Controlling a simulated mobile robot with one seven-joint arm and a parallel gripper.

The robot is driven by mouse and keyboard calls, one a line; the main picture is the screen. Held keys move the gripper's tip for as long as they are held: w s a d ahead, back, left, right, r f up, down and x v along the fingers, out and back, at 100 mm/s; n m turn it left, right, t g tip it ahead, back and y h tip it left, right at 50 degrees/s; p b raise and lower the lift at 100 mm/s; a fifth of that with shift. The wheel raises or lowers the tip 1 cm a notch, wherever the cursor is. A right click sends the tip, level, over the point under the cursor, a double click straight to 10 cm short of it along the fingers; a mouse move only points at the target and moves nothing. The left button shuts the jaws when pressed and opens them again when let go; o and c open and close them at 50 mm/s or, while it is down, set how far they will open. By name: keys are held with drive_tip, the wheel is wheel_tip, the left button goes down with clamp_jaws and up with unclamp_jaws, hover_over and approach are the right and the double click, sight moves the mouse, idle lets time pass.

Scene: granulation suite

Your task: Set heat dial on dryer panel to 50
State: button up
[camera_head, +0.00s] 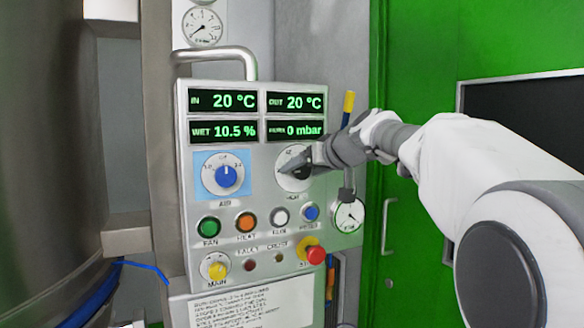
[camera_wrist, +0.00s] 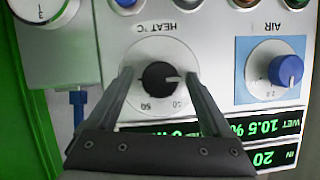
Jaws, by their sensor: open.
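The heat dial (camera_head: 292,182) is a round white plate on the dryer panel (camera_head: 262,205), partly hidden behind my gripper (camera_head: 308,160) in the head view. In the wrist view, which shows the panel upside down, its black knob (camera_wrist: 160,78) has a white pointer line aimed to the picture's right. The number 50 (camera_wrist: 146,107) is printed below the knob there. My gripper (camera_wrist: 159,76) is open, with one finger on each side of the knob. I cannot tell whether either finger touches it.
The blue air knob (camera_head: 227,176) sits left of the heat dial. Lit readouts (camera_head: 222,101) are above, and buttons such as the orange one (camera_head: 246,222) are below.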

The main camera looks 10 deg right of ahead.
clamp_jaws()
idle(0.4)
